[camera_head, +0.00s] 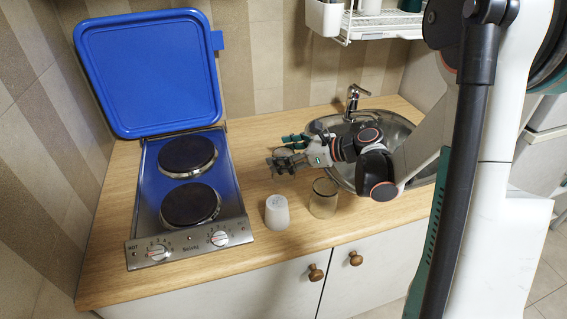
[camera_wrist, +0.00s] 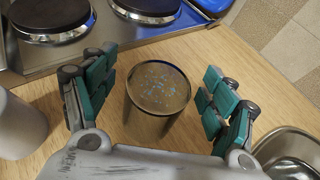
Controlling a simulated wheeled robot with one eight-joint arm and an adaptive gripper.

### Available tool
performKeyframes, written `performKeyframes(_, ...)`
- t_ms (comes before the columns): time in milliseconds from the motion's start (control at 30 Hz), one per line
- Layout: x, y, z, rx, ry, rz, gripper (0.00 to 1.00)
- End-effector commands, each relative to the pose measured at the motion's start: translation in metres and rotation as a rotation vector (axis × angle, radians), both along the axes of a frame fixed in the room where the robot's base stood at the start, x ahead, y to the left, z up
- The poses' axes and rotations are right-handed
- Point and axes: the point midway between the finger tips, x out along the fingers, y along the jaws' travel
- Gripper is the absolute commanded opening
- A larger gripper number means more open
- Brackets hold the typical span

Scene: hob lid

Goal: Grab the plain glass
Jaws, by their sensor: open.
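A clear glass (camera_wrist: 158,92) stands upright on the counter between the fingers of my gripper (camera_wrist: 160,72) in the wrist view, with gaps on both sides. Bluish flecks show in its round top. In the head view this glass (camera_head: 283,153) is partly hidden by my gripper (camera_head: 285,155), which is open around it. A second see-through glass (camera_head: 324,199) with a brownish rim stands nearer the front edge. I cannot tell from their markings which one is the plain one.
A whitish cup (camera_head: 277,213) stands at the front, left of the second glass; it also shows in the wrist view (camera_wrist: 18,125). The hob (camera_head: 190,185) with its raised blue lid (camera_head: 150,75) is at left. The sink (camera_head: 400,130) is at right.

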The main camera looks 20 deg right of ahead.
Motion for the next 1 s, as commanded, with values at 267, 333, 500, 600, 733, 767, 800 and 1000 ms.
performKeyframes(267,0.000,0.000,0.000,0.000,0.000,0.000,0.26)
performKeyframes(333,0.000,0.000,0.000,0.000,0.000,0.000,0.25)
performKeyframes(500,0.000,0.000,0.000,0.000,0.000,0.000,0.25)
performKeyframes(600,0.000,0.000,0.001,0.000,0.000,0.000,0.25)
performKeyframes(733,0.000,0.000,0.008,0.000,0.000,0.000,0.25)
performKeyframes(767,0.000,0.000,0.011,0.000,0.000,0.000,0.25)
performKeyframes(800,0.000,0.000,0.015,0.000,0.000,0.000,0.25)
performKeyframes(1000,-0.001,0.000,0.052,0.000,0.000,0.000,0.25)
